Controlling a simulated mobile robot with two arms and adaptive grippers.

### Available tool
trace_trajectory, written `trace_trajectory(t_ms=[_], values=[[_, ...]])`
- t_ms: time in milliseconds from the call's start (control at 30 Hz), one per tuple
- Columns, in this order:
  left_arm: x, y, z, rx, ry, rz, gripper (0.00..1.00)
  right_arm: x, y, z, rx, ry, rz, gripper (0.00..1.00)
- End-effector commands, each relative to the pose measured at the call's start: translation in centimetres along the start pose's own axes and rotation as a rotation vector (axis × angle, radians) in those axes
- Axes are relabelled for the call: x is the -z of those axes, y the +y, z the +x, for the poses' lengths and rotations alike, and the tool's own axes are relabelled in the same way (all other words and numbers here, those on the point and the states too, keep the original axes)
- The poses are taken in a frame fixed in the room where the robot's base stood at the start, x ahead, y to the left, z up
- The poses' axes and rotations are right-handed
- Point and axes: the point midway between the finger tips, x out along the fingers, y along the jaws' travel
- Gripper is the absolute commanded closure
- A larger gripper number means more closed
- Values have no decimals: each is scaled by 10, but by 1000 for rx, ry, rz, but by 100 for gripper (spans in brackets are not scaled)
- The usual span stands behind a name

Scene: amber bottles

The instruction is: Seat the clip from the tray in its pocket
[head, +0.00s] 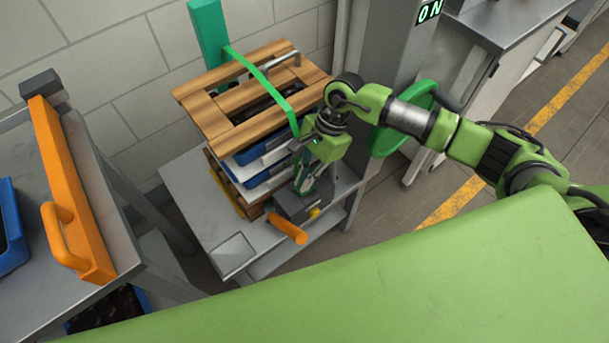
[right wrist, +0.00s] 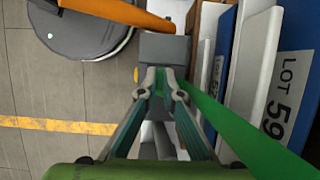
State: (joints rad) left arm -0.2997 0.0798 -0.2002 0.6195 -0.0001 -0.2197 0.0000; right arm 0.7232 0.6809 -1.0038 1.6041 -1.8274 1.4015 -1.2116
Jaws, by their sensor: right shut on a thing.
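My right gripper (head: 306,180) points down in front of the stack, just above the grey block (head: 288,206). In the right wrist view its fingertips (right wrist: 164,78) are shut on a small green piece (right wrist: 160,84), mostly hidden between them. I cannot tell whether this is the clip or the end of the green strap (right wrist: 225,122). The grey block also shows right beyond the fingertips in the right wrist view (right wrist: 163,47). A pocket cannot be made out. The shallow square tray (head: 233,252) on the table looks empty. My left gripper is out of view.
The green strap (head: 262,82) crosses a wooden slatted frame (head: 210,118) on a stack of blue and white crates. An orange handle (head: 288,228) sticks out from the block. An orange bar with a handle (head: 70,190) stands at left. The table's front left is mostly clear.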

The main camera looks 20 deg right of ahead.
Motion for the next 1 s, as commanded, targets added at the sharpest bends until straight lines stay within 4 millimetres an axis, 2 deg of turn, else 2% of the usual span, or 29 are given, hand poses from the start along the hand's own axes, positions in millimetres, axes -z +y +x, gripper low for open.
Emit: trace_trajectory(t_ms=[567, 1000], values=[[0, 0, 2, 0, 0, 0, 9, 1, 0, 3, 0, 0, 0, 100], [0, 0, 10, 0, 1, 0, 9, 4, 0, 11, 0, 0, 0, 100]])
